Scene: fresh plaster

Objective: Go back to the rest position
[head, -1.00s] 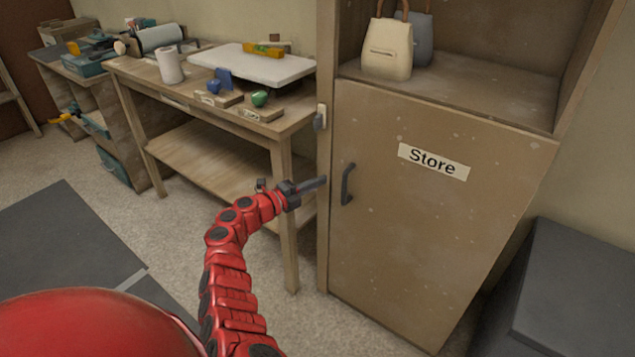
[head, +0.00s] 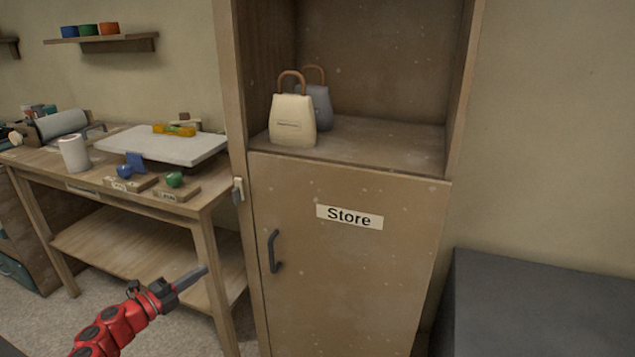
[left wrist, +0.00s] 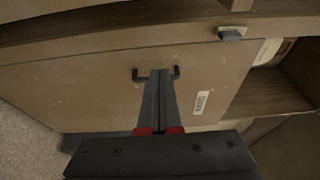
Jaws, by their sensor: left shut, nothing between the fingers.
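My left gripper (head: 188,281) is shut and empty at the lower left of the head view, on a red arm. It is left of the cabinet door (head: 330,270), apart from the door's dark handle (head: 273,251). The door is closed and carries a "Store" label (head: 349,217). In the left wrist view, the shut fingers (left wrist: 160,75) point toward the same handle (left wrist: 137,76), with the door (left wrist: 80,90) behind them. My right gripper is not in view.
A wooden workbench (head: 90,188) stands left of the cabinet, with a white board (head: 160,145) and small items on it. Two handbags (head: 293,120) stand on the cabinet's open shelf. A dark grey box (head: 540,305) is at the right. Floor (head: 190,325) shows at lower left.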

